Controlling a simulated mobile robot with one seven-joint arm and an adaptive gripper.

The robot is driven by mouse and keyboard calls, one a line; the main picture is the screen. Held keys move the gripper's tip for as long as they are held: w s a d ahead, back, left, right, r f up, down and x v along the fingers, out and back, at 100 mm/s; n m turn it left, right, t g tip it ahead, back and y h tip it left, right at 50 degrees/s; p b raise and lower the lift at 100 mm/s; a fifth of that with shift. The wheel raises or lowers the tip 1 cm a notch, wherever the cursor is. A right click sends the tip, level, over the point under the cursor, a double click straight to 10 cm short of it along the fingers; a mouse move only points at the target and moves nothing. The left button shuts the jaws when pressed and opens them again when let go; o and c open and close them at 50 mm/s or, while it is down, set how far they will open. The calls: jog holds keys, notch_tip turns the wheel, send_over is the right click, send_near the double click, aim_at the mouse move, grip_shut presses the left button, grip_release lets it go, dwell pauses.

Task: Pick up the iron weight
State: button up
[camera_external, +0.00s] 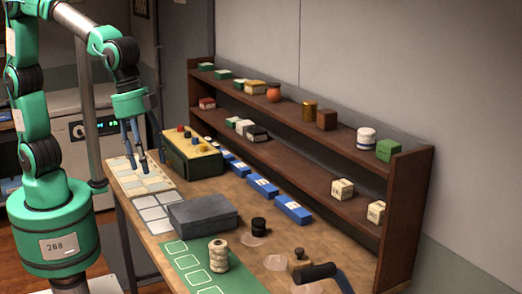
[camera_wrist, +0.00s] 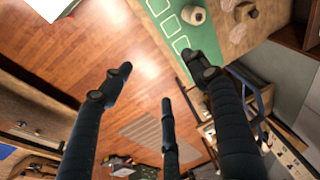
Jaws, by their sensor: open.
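A small black knobbed piece (camera_external: 258,226), which looks like the iron weight, stands upright on a pale round patch on the wooden table, right of the grey box. I cannot make it out for certain in the wrist view. My gripper (camera_external: 143,158) hangs fingers down over the far left part of the table, well apart from the black piece. In the wrist view my gripper (camera_wrist: 158,70) has its fingers spread with nothing between them; wooden floor and the green mat's edge show beyond.
Blue boxes (camera_external: 262,186) line the back before a loaded shelf (camera_external: 330,150). A green case (camera_external: 191,156) stands near my gripper.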

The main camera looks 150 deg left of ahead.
jog(key=w+a+f+n+g+p, duration=0.1)
jog(key=a+f, duration=0.3)
jog(key=a, duration=0.5)
jog(key=w+a+f+p, duration=0.1)
jog(key=a+f, duration=0.2)
jog(key=a, duration=0.7)
jog(key=g+h+p, duration=0.1)
jog(key=p, duration=0.1)
send_over(259, 220)
notch_tip(259, 220, down, 12)
jog(key=shift+w+d+n, duration=0.15)
jog(key=shift+w+n, duration=0.05)
jog(key=shift+n, duration=0.1)
jog(key=shift+f+b, duration=0.1)
jog(key=shift+b, duration=0.2)
jog(key=shift+f+b, duration=0.7)
jog(key=shift+f, duration=3.45)
jog(key=shift+f, duration=0.1)
jog(key=shift+s+f+b, duration=0.15)
jog(key=shift+f+b, duration=0.55)
jog(key=shift+f, duration=1.8)
